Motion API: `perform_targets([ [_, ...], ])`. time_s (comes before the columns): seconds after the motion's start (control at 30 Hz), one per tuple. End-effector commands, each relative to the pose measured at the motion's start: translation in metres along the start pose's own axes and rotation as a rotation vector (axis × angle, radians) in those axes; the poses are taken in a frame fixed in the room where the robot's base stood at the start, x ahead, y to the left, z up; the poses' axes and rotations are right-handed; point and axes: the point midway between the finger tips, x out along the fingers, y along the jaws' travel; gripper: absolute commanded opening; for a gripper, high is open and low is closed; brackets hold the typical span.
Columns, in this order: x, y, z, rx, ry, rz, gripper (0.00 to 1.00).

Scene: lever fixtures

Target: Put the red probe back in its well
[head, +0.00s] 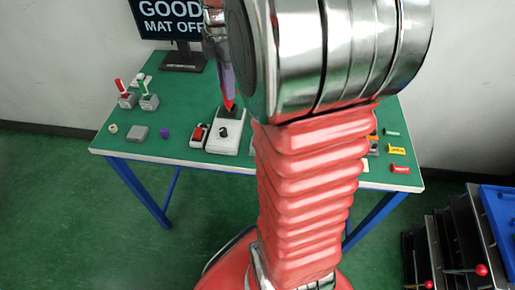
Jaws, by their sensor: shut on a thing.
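My gripper (225,72) is mostly hidden behind my own arm, at the upper middle of the head view. It is shut on the red probe (229,97), whose pointed red lower end hangs down below the fingers. The probe's tip appears over the back part of a white instrument (222,147) on the green table. I cannot tell whether the tip touches it. The instrument has a dark spot on its top. A small white block with a red part (200,133) sits just left of the instrument. I cannot make out the probe's well.
The green table (185,115) holds two small lever boxes (149,102), a grey block (138,133), a purple piece (166,134) and a tan ring at left. A monitor (170,20) stands behind. Small yellow (396,150) and red pieces lie at right. My arm hides the middle.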

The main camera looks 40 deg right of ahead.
Motion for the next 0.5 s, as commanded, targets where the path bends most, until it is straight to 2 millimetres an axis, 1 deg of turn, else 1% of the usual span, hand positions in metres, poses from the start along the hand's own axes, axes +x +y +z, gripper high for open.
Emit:
perform_targets([
  [0.03,0.001,-0.009,0.007,-0.028,0.000,0.000,0.00],
  [0.1,0.004,-0.020,0.014,-0.079,0.000,0.000,0.00],
  [0.3,0.011,-0.053,0.032,-0.221,0.000,0.000,0.00],
  [0.4,0.015,-0.067,0.039,-0.283,0.000,0.000,0.00],
  [0.5,0.018,-0.076,0.043,-0.328,0.000,0.000,0.00],
])
